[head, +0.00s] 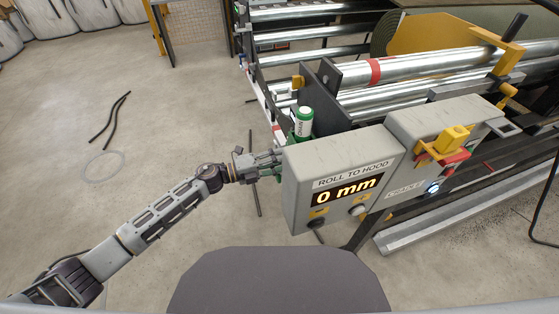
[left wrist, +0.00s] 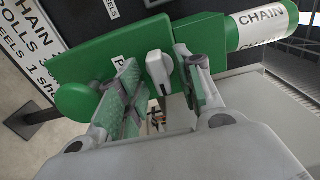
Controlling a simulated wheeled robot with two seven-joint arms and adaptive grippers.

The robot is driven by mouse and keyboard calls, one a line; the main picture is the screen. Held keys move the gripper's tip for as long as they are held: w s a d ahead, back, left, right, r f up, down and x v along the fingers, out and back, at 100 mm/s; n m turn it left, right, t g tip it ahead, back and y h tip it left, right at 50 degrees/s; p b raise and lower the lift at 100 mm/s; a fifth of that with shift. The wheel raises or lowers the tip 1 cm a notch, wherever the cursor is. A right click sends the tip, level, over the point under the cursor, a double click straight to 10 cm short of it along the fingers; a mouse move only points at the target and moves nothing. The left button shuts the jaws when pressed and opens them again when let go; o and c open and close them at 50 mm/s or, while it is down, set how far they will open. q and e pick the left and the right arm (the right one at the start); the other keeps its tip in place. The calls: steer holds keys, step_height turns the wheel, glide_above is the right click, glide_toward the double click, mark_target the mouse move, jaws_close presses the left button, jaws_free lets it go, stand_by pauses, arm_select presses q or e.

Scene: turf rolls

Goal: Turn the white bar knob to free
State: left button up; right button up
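In the left wrist view, a white bar knob (left wrist: 158,70) stands on a green housing (left wrist: 205,38), beside a small label that starts with "P". My left gripper (left wrist: 160,88) has its two fingers apart, one on each side of the knob. Narrow gaps show beside the knob, so it does not look clamped. In the head view, my left gripper (head: 272,164) reaches the green housing (head: 279,136) at the left side of the grey display box. The knob is hidden there. My right gripper is not in view.
The grey display box (head: 300,163) reads "ROLL TO HOOD 0 mm". A green cylinder (head: 304,122) with a white label stands behind it. A yellow-handled control (head: 452,140) sits on the right box. Metal rollers (head: 415,66) lie behind. The floor at left is mostly clear.

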arm_select(q)
steer(key=shift+a, duration=0.1)
steer(key=v, duration=1.1)
steer(key=shift+a, duration=0.35)
steer(key=shift+s+a, duration=0.1)
steer(key=shift+s, duration=0.05)
stand_by(0.5)
